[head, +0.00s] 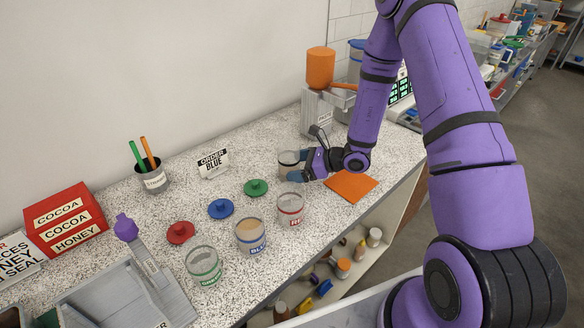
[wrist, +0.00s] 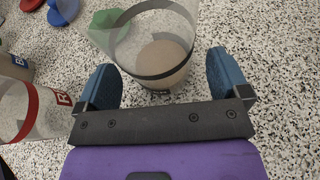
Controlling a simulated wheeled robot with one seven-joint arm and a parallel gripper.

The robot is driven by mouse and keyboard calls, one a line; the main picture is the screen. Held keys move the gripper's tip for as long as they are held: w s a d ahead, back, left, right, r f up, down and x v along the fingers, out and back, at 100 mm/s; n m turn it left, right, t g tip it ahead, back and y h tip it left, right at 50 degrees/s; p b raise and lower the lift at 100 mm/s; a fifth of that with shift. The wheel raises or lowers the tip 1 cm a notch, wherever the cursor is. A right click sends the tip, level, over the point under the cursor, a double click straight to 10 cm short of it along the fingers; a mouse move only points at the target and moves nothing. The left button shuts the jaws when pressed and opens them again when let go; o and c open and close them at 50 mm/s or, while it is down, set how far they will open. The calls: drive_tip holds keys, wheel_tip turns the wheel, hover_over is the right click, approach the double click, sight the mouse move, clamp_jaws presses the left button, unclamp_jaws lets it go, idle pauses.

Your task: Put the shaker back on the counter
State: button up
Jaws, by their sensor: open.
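The shaker (head: 289,160), a clear cup with a dark band and tan contents, stands upright on the speckled counter (head: 235,172). It also shows in the wrist view (wrist: 157,32), at the top middle. My gripper (head: 297,167) is low over the counter at the shaker. In the wrist view my gripper (wrist: 165,78) is open, with one blue finger to each side of the shaker's near side. The fingers look apart from its wall. The shaker's top is cut off in the wrist view.
Clear cups with red (head: 290,208), blue (head: 250,235) and green (head: 204,264) bands stand nearer the front edge. Red (head: 180,232), blue (head: 221,208) and green (head: 256,187) lids lie behind them. An orange mat (head: 351,186) lies right of my gripper.

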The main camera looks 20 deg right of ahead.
drive_tip(key=v, duration=0.9)
drive_tip(key=shift+s+d+r, duration=0.15)
drive_tip(key=shift+d, duration=0.05)
drive_tip(key=shift+r, duration=0.2)
drive_tip(key=s+a+r+n+g, duration=0.2)
drive_tip(key=s+r+n, duration=0.15)
drive_tip(key=r, duration=0.25)
drive_tip(key=s+a+r+n+g+h, duration=0.1)
drive_tip(key=s+a+r+n+g, duration=0.15)
drive_tip(key=r+n, duration=0.35)
drive_tip(key=s+a+r+n+g, duration=0.2)
drive_tip(key=s+a+r+n, duration=0.15)
drive_tip(key=r, duration=0.35)
drive_tip(key=s+d+r+n+t+h, duration=0.2)
drive_tip(key=s+r+n+h, duration=0.3)
drive_tip(key=s+r+n, duration=0.1)
drive_tip(key=s+d+r+n+t+h, duration=0.2)
drive_tip(key=s+r+n+h, duration=0.3)
drive_tip(key=s+r, duration=0.3)
drive_tip(key=s+d, duration=0.1)
drive_tip(key=s, duration=0.2)
drive_tip(key=shift+s+d+r+n, duration=0.2)
drive_tip(key=shift+d+r+n, duration=0.1)
drive_tip(key=shift+d+n, duration=0.1)
